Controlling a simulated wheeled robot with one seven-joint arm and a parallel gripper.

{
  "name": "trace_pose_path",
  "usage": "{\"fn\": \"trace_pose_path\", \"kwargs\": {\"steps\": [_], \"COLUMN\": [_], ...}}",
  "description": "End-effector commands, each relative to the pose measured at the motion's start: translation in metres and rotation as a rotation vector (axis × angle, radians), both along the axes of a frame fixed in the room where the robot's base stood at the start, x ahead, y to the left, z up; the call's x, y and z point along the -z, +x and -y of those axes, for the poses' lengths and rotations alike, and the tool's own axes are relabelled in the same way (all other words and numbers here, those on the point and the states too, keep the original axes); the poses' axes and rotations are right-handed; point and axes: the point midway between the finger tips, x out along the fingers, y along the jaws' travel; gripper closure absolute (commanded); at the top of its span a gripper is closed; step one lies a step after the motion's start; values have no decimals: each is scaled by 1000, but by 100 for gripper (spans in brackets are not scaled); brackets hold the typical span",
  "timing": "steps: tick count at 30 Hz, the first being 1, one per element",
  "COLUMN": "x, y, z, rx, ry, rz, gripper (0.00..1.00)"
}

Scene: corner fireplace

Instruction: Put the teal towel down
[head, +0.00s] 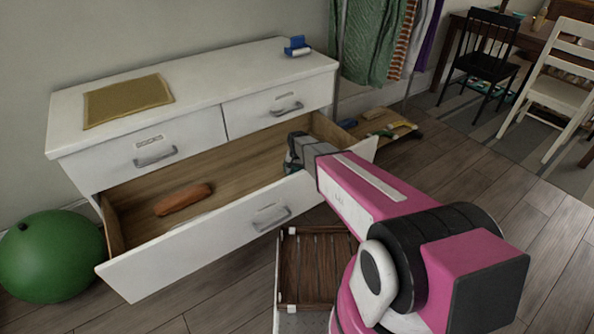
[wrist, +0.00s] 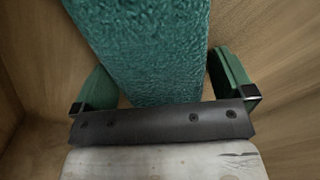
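The teal towel (wrist: 145,45) fills the middle of the wrist view as a thick, textured folded piece. It lies between the two green fingers of my gripper (wrist: 160,75). The fingers stand wide apart, near the ends of the dark bar, with the towel's sides close to them; a thin gap seems to show on the right. In the head view my gripper (head: 293,153) reaches down into the right end of the open drawer (head: 200,250). There the towel is mostly hidden by my gripper and arm. Wooden drawer surfaces surround the towel in the wrist view.
A brown-orange roll-like item (head: 183,199) lies in the drawer's left part. The white dresser (head: 220,80) bears a mustard cloth (head: 128,101) and a small blue item (head: 297,46). A green ball (head: 52,256) sits left. A slatted wooden crate (head: 313,268) stands in front.

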Motion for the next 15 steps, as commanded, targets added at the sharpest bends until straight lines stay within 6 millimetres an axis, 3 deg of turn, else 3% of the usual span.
{"fn": "trace_pose_path", "kwargs": {"steps": [8, 15], "x": [-15, -61], "y": [-1, -1], "z": [0, 0], "rx": [0, 0], "ry": [1, 1], "rz": [1, 2], "gripper": [0, 0]}}
